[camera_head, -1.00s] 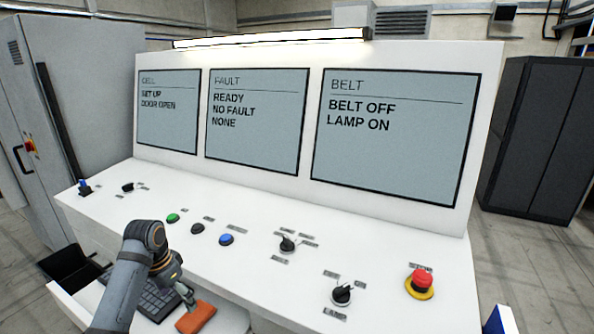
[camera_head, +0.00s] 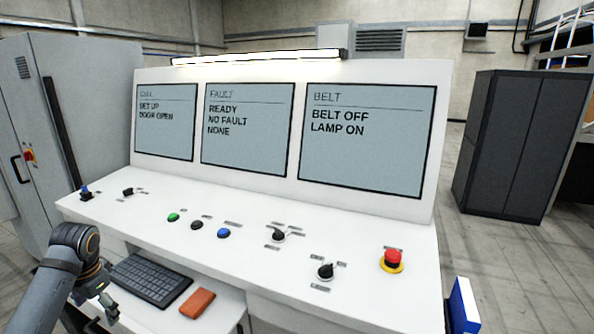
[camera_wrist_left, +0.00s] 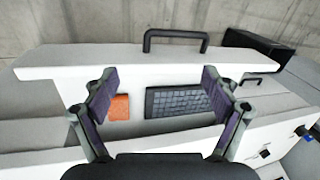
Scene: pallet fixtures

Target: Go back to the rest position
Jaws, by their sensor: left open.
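My left gripper (camera_head: 104,304) is at the lower left of the head view, in front of the console and left of the keyboard. In the left wrist view my left gripper (camera_wrist_left: 155,105) shows two fingers spread wide with nothing between them touching. The console (camera_head: 330,215) is white, with three screens reading set up and door open, ready and no fault, belt off and lamp on. My right gripper is in neither view.
A dark keyboard (camera_head: 150,278) and an orange-brown block (camera_head: 197,303) lie on the console's lower shelf. Black knobs, coloured buttons and a red mushroom button (camera_head: 393,259) stand up from the panel. A grey cabinet (camera_head: 95,120) is at left, a dark cabinet (camera_head: 515,145) at right.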

